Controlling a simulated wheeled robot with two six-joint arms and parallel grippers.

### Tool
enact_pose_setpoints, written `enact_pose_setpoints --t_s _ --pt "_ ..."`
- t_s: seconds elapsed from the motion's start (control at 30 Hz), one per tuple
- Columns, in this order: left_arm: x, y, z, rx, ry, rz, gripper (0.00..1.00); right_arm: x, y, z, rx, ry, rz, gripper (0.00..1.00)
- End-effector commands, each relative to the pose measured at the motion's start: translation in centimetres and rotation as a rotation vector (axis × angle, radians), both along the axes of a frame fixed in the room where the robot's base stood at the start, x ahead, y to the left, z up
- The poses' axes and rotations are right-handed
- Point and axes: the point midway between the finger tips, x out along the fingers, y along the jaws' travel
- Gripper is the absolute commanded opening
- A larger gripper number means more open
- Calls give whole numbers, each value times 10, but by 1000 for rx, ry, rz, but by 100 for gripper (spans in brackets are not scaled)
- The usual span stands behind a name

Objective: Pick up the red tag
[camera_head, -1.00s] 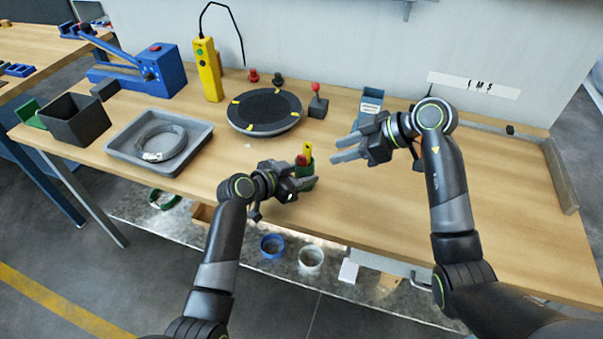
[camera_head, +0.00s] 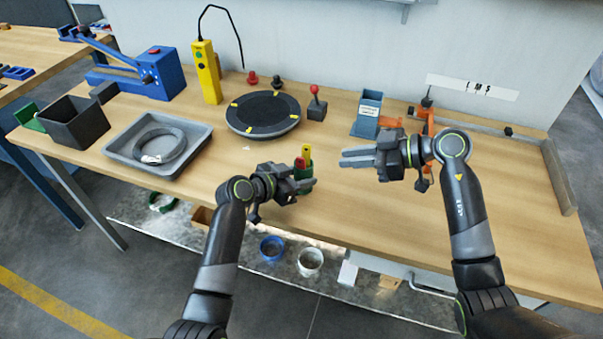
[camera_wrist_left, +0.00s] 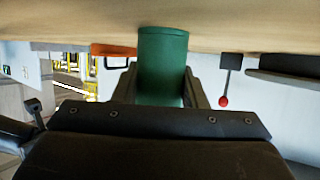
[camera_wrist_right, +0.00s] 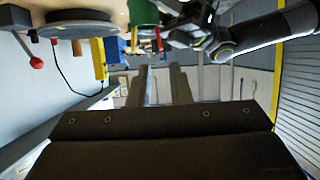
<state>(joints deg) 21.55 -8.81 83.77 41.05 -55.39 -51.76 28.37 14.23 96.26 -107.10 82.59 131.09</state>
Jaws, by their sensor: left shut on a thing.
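A green cup (camera_head: 303,184) stands at the front middle of the bench, with an upright red piece (camera_head: 300,162) and a yellow piece (camera_head: 306,152) in it. The red piece may be the red tag; its shape is too small to tell. My left gripper (camera_head: 304,186) is shut on the cup, which fills the space between its fingers in the left wrist view (camera_wrist_left: 162,65). My right gripper (camera_head: 342,158) is open and empty, to the right of the cup, fingers pointing left toward it. The red piece also shows in the right wrist view (camera_wrist_right: 159,41).
A black turntable (camera_head: 263,113) and a red-knobbed lever box (camera_head: 316,106) stand behind. A grey tray (camera_head: 118,150) with a coil (camera_head: 160,146) is at left. A blue box (camera_head: 367,114) and an orange tool (camera_head: 428,118) stand behind my right gripper. Bench to the right is clear.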

Motion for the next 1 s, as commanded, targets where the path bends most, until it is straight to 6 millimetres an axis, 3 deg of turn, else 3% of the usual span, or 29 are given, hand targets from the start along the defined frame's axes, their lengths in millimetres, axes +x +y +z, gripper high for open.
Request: enact_pose_setpoints --t_s 0.13,0.23,0.5,0.77,1.0 --pt "0 0 0 0 2 -1 17 -4 -9 0 77 -21 -13 18" --pt "0 0 0 -1 1 -1 17 -3 -5 -1 103 -27 -16 18" --pt "0 0 0 0 0 0 17 9 35 -12 107 -28 -15 18" --pt "0 0 0 1 1 0 17 16 54 -20 104 -27 -16 18" --pt "0 0 0 -1 1 0 17 27 85 -31 105 -27 -15 18"
